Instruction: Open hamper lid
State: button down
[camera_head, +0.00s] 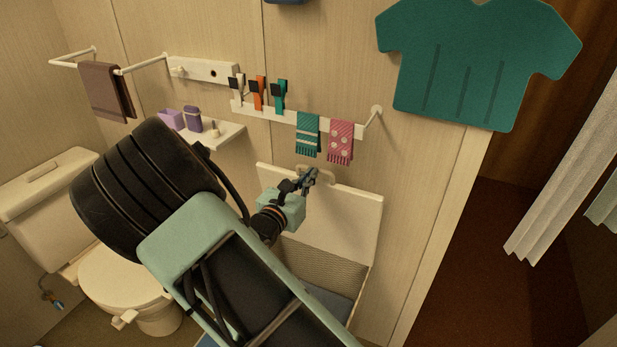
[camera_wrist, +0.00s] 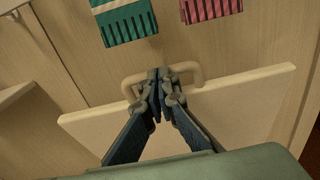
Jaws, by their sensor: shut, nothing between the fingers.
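The hamper lid (camera_head: 352,218) is a pale cream panel standing raised, close to the wall behind it. Below it the hamper's woven inner side (camera_head: 320,262) shows, and my arm hides much of the hamper. The lid's handle (camera_wrist: 193,73) is a beige loop on its upper edge. My gripper (camera_head: 311,175) is at the lid's top edge, with its fingers together. In the wrist view my gripper (camera_wrist: 160,76) overlaps the handle's middle; whether it touches the handle I cannot tell. The lid also shows in the wrist view (camera_wrist: 240,108).
Green and pink towels (camera_head: 341,142) hang from a wall rail just above the lid. A small shelf (camera_head: 225,133) with purple containers is left of it. A toilet (camera_head: 122,285) stands at the left. A dark doorway with a white curtain (camera_head: 565,175) is at the right.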

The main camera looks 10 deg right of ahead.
jog(key=shift+g+y, duration=0.4)
jog(key=shift+g, duration=0.2)
jog(key=w+d, duration=0.1)
jog(key=w+d+r+p, duration=0.1)
jog(key=w+d+p, duration=0.1)
jog(key=w, duration=0.1)
jog(key=shift+r, duration=0.2)
jog(key=shift+w+d, duration=0.15)
jog(key=shift+w, duration=0.25)
